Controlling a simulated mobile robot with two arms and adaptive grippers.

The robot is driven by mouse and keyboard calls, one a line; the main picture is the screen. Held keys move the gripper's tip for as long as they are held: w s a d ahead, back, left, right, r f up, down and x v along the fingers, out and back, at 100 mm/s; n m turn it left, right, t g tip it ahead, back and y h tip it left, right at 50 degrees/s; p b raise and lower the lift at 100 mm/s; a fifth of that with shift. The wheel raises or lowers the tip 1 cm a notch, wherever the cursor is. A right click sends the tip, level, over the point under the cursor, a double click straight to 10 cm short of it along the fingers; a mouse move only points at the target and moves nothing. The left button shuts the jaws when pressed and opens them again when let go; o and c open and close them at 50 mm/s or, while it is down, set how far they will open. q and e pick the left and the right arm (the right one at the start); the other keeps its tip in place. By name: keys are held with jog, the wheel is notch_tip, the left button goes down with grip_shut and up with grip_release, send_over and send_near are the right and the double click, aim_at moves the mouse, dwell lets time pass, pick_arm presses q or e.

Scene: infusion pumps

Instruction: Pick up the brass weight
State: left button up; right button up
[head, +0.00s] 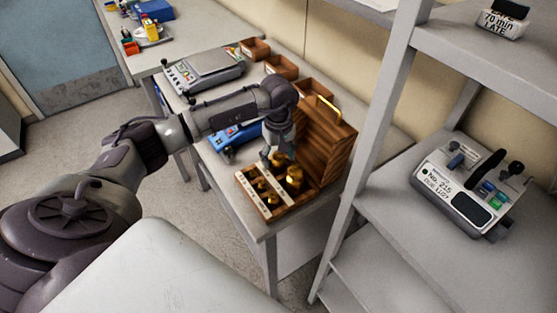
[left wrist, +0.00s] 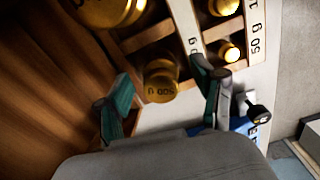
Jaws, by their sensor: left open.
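Several brass weights stand in a wooden box (head: 285,209) with pale label strips, its lid open behind. A large one (head: 295,176) shows at the back right of the box in the head view. My left gripper (head: 277,160) is over the back of the box, pointing down. In the left wrist view, a brass weight marked 500 (left wrist: 161,82) lies between the open fingers of the left gripper (left wrist: 163,78). I cannot tell whether they touch it. A larger weight (left wrist: 105,9) is beyond it, and smaller ones (left wrist: 229,51) are to the right. My right gripper is not in view.
The wooden lid (head: 326,145) stands up right behind the gripper. A blue device (head: 237,136) lies left of the box. A scale (head: 204,70) and small wooden bins (head: 280,67) are farther back. A grey shelf post (head: 372,130) stands to the right, with a pump (head: 470,190) on the shelf.

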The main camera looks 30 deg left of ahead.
pick_arm(q)
grip_shut()
jog(key=shift+r, duration=0.1)
dwell(0.4)
